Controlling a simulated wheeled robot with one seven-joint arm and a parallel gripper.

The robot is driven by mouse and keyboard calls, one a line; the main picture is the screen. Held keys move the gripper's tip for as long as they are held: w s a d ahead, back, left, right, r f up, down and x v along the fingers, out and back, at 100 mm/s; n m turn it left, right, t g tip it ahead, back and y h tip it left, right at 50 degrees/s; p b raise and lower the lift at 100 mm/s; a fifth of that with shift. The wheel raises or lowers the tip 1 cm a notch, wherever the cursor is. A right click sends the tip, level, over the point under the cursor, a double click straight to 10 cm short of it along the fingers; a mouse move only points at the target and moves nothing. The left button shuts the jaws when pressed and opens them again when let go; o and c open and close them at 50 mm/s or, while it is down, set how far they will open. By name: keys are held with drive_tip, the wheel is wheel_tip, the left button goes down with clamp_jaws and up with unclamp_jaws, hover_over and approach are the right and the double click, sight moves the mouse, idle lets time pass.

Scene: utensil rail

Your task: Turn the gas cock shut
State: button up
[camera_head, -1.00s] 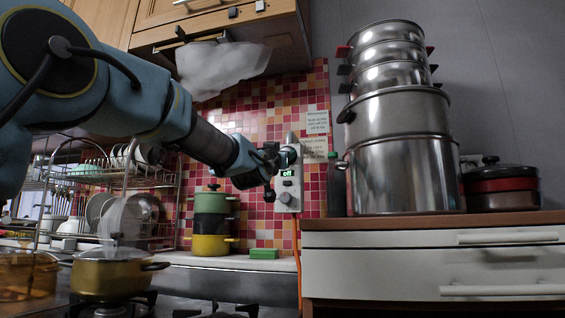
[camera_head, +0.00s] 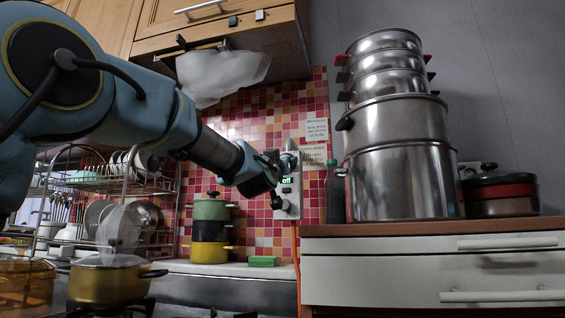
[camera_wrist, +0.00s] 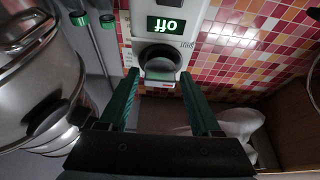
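The gas cock is a pale wall box (camera_head: 289,212) on the tiled wall, with a lit display reading "off" (camera_head: 286,181). In the wrist view the display (camera_wrist: 166,25) appears upside down, with a round dark-rimmed knob (camera_wrist: 160,62) next to it. My gripper (camera_wrist: 159,75) is open, its two green fingers pointing at the knob, one tip on either side. I cannot tell whether the fingers touch it. In the head view my gripper (camera_head: 279,163) is at the upper part of the box and partly hides it.
Stacked steel pots (camera_head: 400,180) stand on the counter (camera_head: 400,229) to the right. Stacked coloured pots (camera_head: 210,230) and a dish rack (camera_head: 125,190) are to the left. A gold pot (camera_head: 110,282) is on the stove. An orange hose (camera_head: 297,265) hangs below the box.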

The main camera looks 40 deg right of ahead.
drive_tip(key=shift+o, duration=0.8)
drive_tip(key=b+v, duration=0.2)
drive_tip(key=v, duration=0.8)
drive_tip(key=shift+s+a, duration=0.25)
drive_tip(key=shift+a, duration=0.05)
drive_tip(key=shift+f, duration=0.1)
